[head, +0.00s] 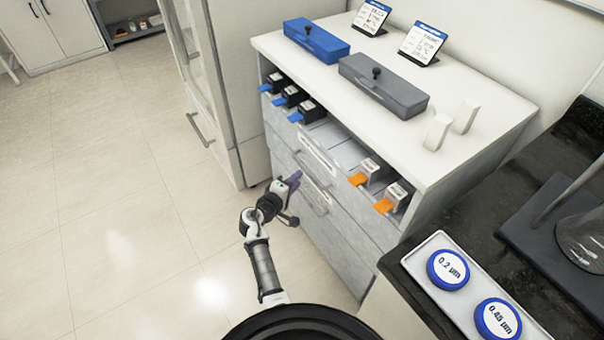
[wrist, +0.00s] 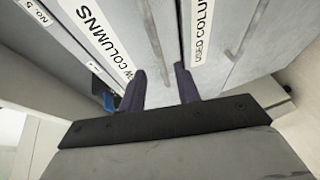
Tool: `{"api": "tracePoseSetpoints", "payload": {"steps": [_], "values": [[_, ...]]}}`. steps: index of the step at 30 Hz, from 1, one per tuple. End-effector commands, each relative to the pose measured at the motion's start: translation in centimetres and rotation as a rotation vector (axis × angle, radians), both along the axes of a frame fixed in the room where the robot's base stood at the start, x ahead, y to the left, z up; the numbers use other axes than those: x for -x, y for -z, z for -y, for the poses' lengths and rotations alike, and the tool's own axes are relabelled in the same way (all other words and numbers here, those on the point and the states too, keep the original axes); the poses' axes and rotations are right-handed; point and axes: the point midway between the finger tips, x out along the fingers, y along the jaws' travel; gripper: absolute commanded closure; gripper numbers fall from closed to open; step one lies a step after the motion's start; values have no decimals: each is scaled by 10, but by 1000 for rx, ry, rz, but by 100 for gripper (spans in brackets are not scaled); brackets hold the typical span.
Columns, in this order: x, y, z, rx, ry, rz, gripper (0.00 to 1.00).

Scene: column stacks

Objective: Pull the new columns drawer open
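The new columns drawer (head: 281,152) is the upper grey drawer of the white cabinet, beneath the open shelf, and looks shut. Its label (wrist: 105,40), partly covered by a finger, reads "…W COLUMNS" in the wrist view. Its thin bar handle (wrist: 152,32) runs down toward the gap between my fingers. My gripper (head: 294,181) is in front of the drawer fronts; in the wrist view my gripper (wrist: 161,84) has its two dark fingers apart. I cannot tell whether the handle's end lies between them. Contact is not clear.
The used columns drawer (wrist: 215,60) with its own handle (wrist: 245,40) is just below. The shelf above holds black boxes with blue tabs (head: 291,97) and white ones with orange tabs (head: 393,197). A dark counter (head: 408,253) stands at right. The floor (head: 120,200) at left is clear.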

Motion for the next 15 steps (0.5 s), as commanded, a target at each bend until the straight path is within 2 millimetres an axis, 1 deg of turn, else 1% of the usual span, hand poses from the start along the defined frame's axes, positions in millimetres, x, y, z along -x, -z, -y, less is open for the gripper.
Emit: {"api": "tracePoseSetpoints", "payload": {"steps": [1, 6, 10, 15], "values": [[-9, 0, 6, 2, 2, 0, 67], [-27, 6, 17, 0, 0, 0, 67], [-33, 7, 22, -1, 0, -1, 67], [-35, 8, 23, -1, -1, 0, 67]]}}
